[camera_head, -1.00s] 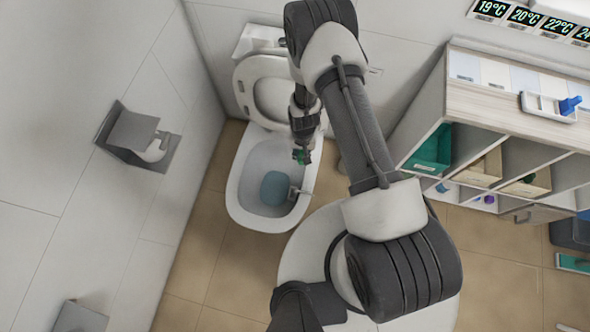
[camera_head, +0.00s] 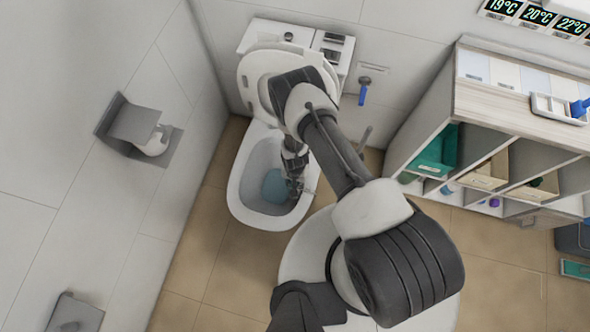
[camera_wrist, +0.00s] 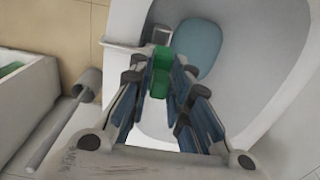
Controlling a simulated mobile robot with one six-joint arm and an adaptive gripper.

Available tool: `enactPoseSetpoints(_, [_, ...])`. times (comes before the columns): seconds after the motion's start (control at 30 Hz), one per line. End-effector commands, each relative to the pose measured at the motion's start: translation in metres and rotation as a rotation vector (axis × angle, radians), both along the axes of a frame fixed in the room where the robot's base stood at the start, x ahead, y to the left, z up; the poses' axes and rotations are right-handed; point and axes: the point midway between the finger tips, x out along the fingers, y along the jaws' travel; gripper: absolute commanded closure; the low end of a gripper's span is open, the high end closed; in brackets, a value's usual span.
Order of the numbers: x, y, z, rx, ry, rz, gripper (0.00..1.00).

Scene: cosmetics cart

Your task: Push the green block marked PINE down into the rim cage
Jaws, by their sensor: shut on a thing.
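My gripper (camera_wrist: 159,84) is shut on the green block (camera_wrist: 160,62), which sits between its fingertips in the wrist view. No PINE mark can be read. The pale rim cage (camera_wrist: 162,34) is at the inside of the toilet rim, just beyond the block in the wrist view. Whether the block is inside the cage or above it I cannot tell. In the head view my gripper (camera_head: 295,183) reaches down over the right inner side of the bowl, and it hides the block and most of the cage.
The white toilet bowl (camera_head: 234,190) has blue water (camera_head: 274,186) and a raised lid. A grey cylindrical holder with a rod (camera_wrist: 86,84) stands beside it. A shelf unit (camera_head: 480,105) is at the right, and a paper holder (camera_head: 135,124) is on the left wall.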

Motion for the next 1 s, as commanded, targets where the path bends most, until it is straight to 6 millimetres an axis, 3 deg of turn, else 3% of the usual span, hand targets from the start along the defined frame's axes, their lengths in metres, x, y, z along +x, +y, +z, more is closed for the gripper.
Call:
enactPoseSetpoints(0.6, [0.0, 0.0, -0.053, 0.0, 0.0, 0.001, 1.0])
enactPoseSetpoints(1.0, [0.0, 0.0, -0.058, 0.0, 0.0, 0.001, 1.0])
